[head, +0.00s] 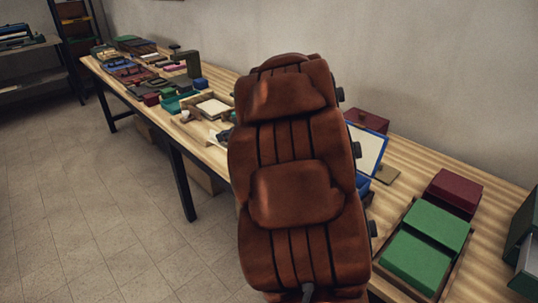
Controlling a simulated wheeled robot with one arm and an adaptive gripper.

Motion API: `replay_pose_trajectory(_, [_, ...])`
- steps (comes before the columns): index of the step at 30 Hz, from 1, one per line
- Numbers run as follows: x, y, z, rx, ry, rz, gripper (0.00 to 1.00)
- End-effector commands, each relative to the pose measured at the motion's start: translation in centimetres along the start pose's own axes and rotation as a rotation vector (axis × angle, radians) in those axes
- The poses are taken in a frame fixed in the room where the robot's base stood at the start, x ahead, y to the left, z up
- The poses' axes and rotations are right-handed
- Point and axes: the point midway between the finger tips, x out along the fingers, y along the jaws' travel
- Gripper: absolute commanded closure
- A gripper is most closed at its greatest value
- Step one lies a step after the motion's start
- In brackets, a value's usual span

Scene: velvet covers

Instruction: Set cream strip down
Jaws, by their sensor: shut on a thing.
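My gripper is not seen in the head view. I cannot make out the cream strip for sure. A pale cream panel (213,107) lies in a shallow wooden tray (190,126) on the long table, just left of the large brown padded form, but I cannot tell whether it is the strip. The brown padded form (295,190) fills the middle of the view and hides the table behind it.
The long wooden table (405,158) runs along the wall. Green blocks (416,262) sit in a dark tray at right, near a maroon box (453,192). A blue-edged white panel (367,148) leans nearby. The table's far left is crowded. Floor (90,220) at left is clear.

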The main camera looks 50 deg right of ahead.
Motion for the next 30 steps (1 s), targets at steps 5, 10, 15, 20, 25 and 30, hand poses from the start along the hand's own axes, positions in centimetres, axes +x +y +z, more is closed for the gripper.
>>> replay_pose_trajectory(5, [-3.8,4.6,2.7,0.027,-0.004,0.049,1.00])
replay_pose_trajectory(10, [-7.2,7.6,4.9,0.049,-0.008,0.083,1.00])
replay_pose_trajectory(15, [-9.7,9.3,6.5,0.063,-0.011,0.103,1.00])
replay_pose_trajectory(20, [-10.5,10.0,7.0,0.068,-0.010,0.109,1.00])
replay_pose_trajectory(25, [-9.1,11.0,6.5,0.066,-0.011,0.107,1.00])
replay_pose_trajectory(30, [-6.7,12.5,5.6,0.067,-0.011,0.105,1.00])
